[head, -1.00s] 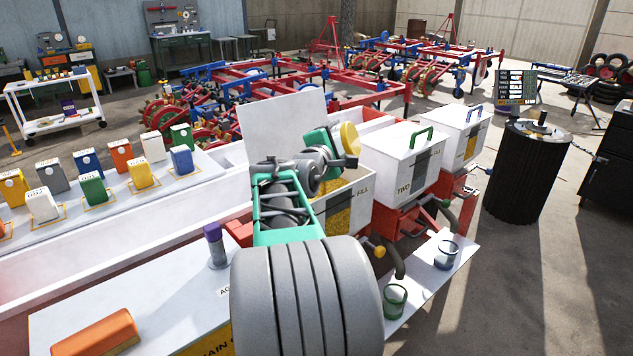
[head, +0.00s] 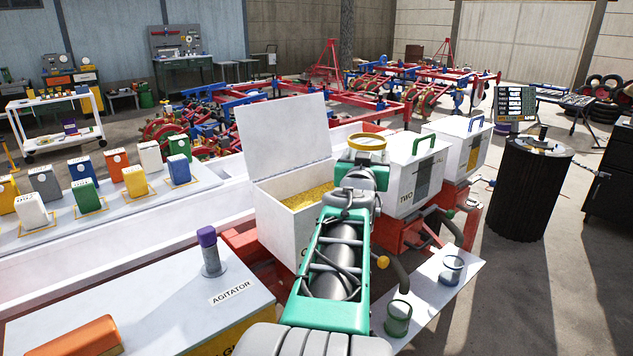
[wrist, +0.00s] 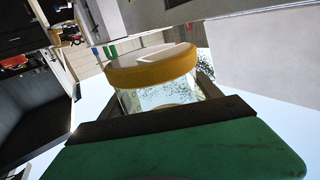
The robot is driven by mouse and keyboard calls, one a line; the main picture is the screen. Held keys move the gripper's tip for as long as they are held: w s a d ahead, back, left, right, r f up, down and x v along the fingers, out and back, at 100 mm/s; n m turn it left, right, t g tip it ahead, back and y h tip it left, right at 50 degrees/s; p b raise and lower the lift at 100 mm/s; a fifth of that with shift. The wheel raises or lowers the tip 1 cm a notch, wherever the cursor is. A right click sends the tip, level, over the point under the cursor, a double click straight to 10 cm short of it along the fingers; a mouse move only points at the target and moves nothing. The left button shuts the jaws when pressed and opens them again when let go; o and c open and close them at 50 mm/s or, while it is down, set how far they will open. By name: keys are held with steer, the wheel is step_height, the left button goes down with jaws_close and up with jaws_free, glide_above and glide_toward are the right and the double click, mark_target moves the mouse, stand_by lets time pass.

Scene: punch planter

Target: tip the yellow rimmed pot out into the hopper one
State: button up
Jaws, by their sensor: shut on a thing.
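The yellow-rimmed pot (head: 368,142) is clear-sided and held in my gripper, above the right edge of the first hopper. In the wrist view the pot (wrist: 155,80) shows its yellow rim, with small dark specks through the clear wall. My gripper (wrist: 160,105) is shut on it. In the head view my arm hides the fingers. Hopper one (head: 275,205) is a white box with its lid (head: 283,135) raised at the back. Yellow grain (head: 308,196) shows inside it. My arm covers part of its front and right side.
Hopper two (head: 412,175) and another white hopper (head: 470,150) stand to the right with lids shut and handles up. A purple-topped agitator post (head: 209,250) stands at the front left.

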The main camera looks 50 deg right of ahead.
mark_target(368, 135)
steer(key=shift+r, duration=0.15)
steer(key=shift+r+p, duration=1.1)
steer(key=shift+r, duration=1.4)
steer(key=shift+a, duration=0.1)
